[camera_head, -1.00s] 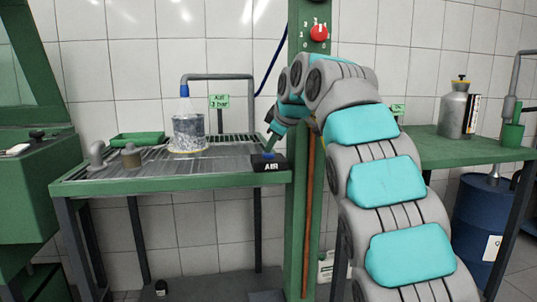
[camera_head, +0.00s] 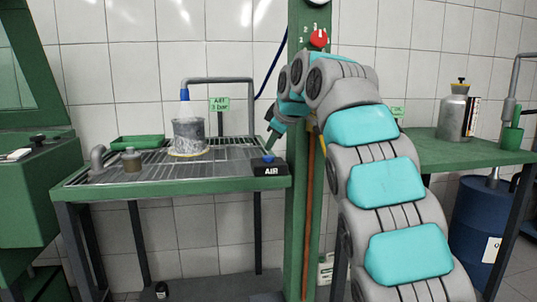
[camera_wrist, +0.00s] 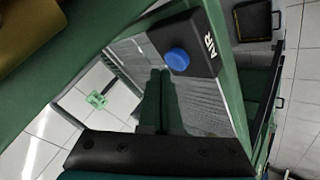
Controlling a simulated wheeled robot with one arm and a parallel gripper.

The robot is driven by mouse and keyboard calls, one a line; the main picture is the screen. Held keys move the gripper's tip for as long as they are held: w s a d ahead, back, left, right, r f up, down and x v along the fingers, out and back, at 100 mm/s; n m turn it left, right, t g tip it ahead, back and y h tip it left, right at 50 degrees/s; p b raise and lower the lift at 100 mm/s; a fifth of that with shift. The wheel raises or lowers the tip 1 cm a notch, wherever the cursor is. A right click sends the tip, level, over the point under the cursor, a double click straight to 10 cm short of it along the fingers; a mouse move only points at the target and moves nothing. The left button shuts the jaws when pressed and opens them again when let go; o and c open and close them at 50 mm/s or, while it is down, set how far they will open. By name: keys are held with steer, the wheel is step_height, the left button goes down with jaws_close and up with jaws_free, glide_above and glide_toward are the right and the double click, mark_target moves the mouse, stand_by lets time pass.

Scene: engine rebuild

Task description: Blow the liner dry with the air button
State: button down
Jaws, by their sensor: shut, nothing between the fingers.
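The grey cylindrical liner (camera_head: 189,136) stands upright on the grated bench in the head view, with a whitish patch around its base. A blue-tipped air nozzle (camera_head: 184,94) hangs above it, with a pale, faint spray between them. The black AIR box (camera_head: 271,170) sits at the bench's front right corner, with a blue button (camera_head: 268,157) on top. My gripper (camera_head: 270,146) is shut and empty, pointing down just above the button. In the wrist view, my fingertips (camera_wrist: 161,72) appear beside the blue button (camera_wrist: 177,60); contact is not clear.
A green tray (camera_head: 137,141) and a small brownish cylinder (camera_head: 131,160) are on the left of the bench (camera_head: 170,187). A green post (camera_head: 297,220) with a red dial stands right of the AIR box. A metal bottle (camera_head: 455,115) stands on the right table.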

mark_target(272, 158)
stand_by(0.3)
step_height(272, 158, up, 5)
steer(key=p, duration=0.4)
stand_by(4.3)
